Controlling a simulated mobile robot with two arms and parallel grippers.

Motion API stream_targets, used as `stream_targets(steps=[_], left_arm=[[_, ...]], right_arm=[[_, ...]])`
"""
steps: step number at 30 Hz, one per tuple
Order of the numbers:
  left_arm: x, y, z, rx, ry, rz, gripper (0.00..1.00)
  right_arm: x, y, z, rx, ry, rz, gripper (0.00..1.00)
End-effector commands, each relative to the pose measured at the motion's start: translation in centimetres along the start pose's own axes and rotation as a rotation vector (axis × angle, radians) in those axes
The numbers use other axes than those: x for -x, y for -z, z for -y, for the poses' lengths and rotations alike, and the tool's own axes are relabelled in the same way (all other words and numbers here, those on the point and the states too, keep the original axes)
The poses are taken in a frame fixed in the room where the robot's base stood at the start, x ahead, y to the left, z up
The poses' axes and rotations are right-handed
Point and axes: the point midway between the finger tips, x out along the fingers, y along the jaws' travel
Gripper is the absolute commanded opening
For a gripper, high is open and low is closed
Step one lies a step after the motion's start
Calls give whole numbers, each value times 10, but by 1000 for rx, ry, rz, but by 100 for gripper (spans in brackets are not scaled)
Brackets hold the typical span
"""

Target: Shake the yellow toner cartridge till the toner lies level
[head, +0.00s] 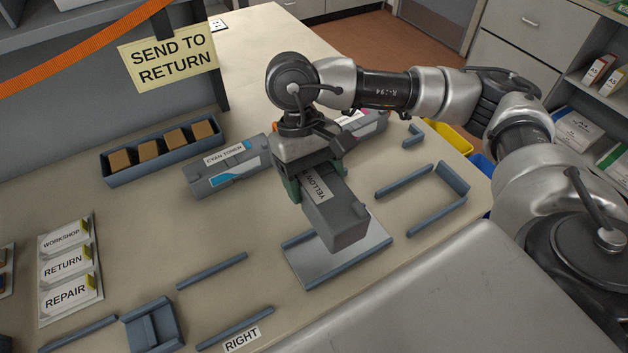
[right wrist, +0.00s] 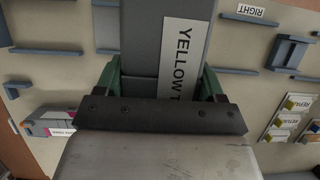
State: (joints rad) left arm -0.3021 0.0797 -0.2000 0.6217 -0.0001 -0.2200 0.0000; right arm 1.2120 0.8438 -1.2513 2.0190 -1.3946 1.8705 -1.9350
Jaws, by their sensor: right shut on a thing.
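The yellow toner cartridge (head: 337,209) is a grey box with a white label reading YELLOW. My right gripper (head: 316,172) is shut on it and holds it tilted, its near end lower, over a light metal plate (head: 318,277) with blue-grey rails. In the right wrist view the cartridge (right wrist: 166,40) runs away between the green finger pads, its label partly hidden by the gripper. The toner inside cannot be seen. My left gripper is not in view.
A cyan toner cartridge (head: 226,170) lies behind left, and a magenta-labelled one (head: 362,124) is partly hidden behind my arm. A blue-grey tray (head: 165,153) holds several tan blocks. Low rails (head: 212,271) and a card board (head: 68,268) lie on the table.

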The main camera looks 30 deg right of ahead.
Motion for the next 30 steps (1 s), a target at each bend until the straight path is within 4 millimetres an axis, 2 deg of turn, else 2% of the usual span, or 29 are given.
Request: stream_targets(steps=[8, 21, 24, 26, 30], left_arm=[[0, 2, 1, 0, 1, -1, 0], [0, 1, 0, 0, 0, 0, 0], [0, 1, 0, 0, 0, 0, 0], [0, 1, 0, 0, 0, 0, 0], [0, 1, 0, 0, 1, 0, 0]], right_arm=[[3, 4, 1, 0, 2, -3, 24], [42, 96, 2, -1, 3, -3, 24], [48, 111, 1, -1, 1, -2, 24], [48, 112, 0, 2, 0, -2, 24], [37, 87, -1, 6, -1, -3, 24]])
